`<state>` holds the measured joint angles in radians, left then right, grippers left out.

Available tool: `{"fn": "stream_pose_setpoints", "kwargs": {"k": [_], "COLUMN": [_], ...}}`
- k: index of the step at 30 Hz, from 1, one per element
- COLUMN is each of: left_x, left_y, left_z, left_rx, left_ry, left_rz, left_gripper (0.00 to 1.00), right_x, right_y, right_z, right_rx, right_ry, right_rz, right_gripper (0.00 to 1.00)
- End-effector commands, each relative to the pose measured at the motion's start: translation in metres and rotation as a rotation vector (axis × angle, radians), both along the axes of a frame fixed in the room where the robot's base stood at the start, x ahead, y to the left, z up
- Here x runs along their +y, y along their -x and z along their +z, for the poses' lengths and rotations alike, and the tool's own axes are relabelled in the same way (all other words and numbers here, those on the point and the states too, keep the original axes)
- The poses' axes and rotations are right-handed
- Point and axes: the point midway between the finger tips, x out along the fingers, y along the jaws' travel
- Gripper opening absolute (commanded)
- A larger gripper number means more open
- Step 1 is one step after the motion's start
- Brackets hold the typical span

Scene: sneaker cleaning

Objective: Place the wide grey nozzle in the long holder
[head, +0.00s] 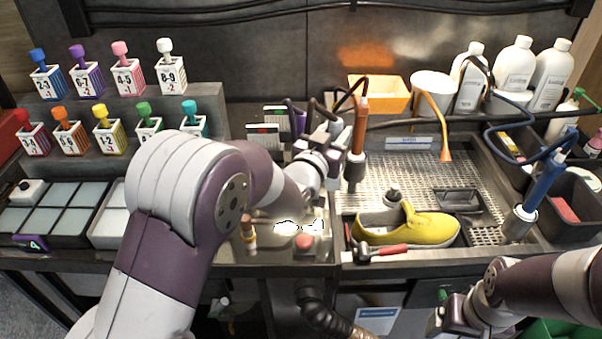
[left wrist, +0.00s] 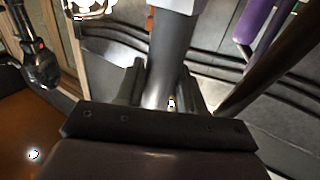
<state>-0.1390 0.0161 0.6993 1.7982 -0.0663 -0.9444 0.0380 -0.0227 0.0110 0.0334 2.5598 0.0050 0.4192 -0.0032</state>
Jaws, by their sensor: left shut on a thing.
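My left gripper (head: 333,135) is at the back of the bench, left of the perforated tray. In the left wrist view its fingers (left wrist: 165,88) are shut on a grey, tube-shaped piece (left wrist: 172,50), which looks like the wide grey nozzle. The piece's far end runs out of the top of that view. In the head view it is mostly hidden by my wrist and hard to make out. I cannot pick out the long holder for certain. My right gripper (head: 455,315) is low at the bottom right, in front of the bench; its fingertips are not clear.
An orange tool (head: 360,125) with a dark tip stands just right of my left gripper. A yellow shoe (head: 410,227) lies on the perforated tray (head: 400,172), with a red-handled brush (head: 385,249) in front. A blue tool (head: 545,182) stands at the right. Hoses cross the back.

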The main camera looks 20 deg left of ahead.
Motion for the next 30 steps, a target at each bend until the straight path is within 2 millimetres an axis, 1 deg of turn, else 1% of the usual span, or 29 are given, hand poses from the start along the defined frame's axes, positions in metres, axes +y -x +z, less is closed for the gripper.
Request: {"fn": "stream_pose_setpoints", "kwargs": {"k": [1,3,7,10,12,15,18,23,27,28,29,30], "left_x": [0.016,0.032,0.052,0.056,0.056,0.056,0.056,0.056,0.056,0.056,0.056,0.056], "left_y": [0.005,0.010,0.018,0.020,0.020,0.020,0.020,0.020,0.020,0.020,0.020,0.020], "left_z": [-0.006,-0.017,-0.030,-0.040,-0.055,-0.071,-0.075,-0.074,-0.079,-0.079,-0.078,-0.078], "left_rx": [0.003,0.002,0.000,0.001,0.005,0.001,-0.003,-0.003,-0.002,-0.001,-0.001,-0.001], "left_ry": [0.000,0.001,0.002,0.002,0.002,0.002,0.002,0.002,0.001,0.001,0.001,0.001], "left_rz": [0.006,0.006,0.003,0.000,-0.001,-0.002,-0.001,-0.001,-0.001,-0.001,-0.001,-0.001], "left_gripper": [0.00,0.00,0.00,0.00,0.00,0.00,0.00,0.00,0.00,0.41,0.51,0.63], "right_x": [0.000,0.000,0.000,0.000,0.000,0.000,0.000,0.000,0.000,0.000,0.000,0.000], "right_y": [0.000,0.000,0.000,0.000,0.000,0.000,0.000,0.000,0.000,0.000,0.000,0.000], "right_z": [0.006,0.008,0.010,0.011,0.012,0.013,0.013,0.013,0.008,0.008,0.010,0.010], "right_rx": [0.000,0.000,0.000,0.000,0.000,0.000,0.000,0.000,0.000,0.000,0.000,0.000], "right_ry": [0.000,0.000,0.000,0.000,0.000,0.000,0.000,0.000,0.000,0.000,0.000,0.000], "right_rz": [0.000,0.000,0.000,0.000,0.000,0.000,0.000,0.000,0.000,0.000,0.000,0.000], "right_gripper": [0.87,0.87,0.87,0.87,0.87,0.87,0.87,0.87,0.87,0.87,0.87,0.87]}}
